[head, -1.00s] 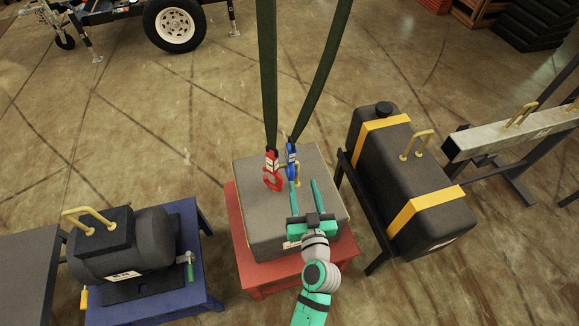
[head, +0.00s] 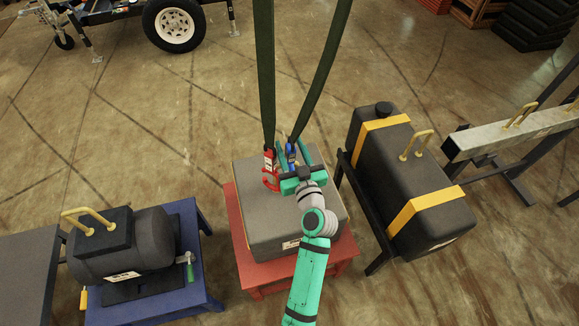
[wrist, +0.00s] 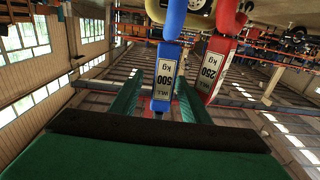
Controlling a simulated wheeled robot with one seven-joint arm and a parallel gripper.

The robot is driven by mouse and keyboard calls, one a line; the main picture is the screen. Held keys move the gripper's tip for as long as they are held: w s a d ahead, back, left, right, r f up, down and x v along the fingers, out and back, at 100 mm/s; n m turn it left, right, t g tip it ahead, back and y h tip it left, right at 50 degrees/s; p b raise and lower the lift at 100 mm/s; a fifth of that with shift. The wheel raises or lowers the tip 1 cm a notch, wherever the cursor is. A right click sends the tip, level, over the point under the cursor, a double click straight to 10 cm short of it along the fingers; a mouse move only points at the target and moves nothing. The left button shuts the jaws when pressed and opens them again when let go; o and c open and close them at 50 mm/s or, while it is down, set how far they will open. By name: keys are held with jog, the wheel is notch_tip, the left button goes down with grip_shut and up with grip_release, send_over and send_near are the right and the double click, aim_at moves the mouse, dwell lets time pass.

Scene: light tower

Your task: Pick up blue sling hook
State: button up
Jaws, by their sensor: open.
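The blue sling hook (head: 291,153) hangs from the right green strap above the grey block (head: 262,222). In the wrist view the blue hook (wrist: 167,75), with a "500 kg" label, is between the two green fingers of my gripper (wrist: 157,92). My gripper (head: 293,150) is open around it, with visible space on both sides. The red hook (head: 270,170) hangs from the left strap just left of my gripper. In the wrist view the red hook (wrist: 213,65), labelled "250 kg", is right of the right finger. My gripper partly hides the blue hook's lower part in the head view.
The grey block stands on a red table (head: 262,275). A dark tank (head: 375,150) with yellow straps is at right. A dark cylinder (head: 120,250) on a blue table (head: 195,235) is at left. The green straps (head: 265,80) run upward.

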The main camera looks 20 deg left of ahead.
jog(key=x, duration=0.4)
jog(key=shift+a+r, duration=0.1)
jog(key=shift+a, duration=0.05)
jog(key=shift+s, duration=0.1)
jog(key=shift+c, duration=0.3)
grip_shut()
jog(key=shift+r, duration=0.85)
jog(key=v, duration=1.8)
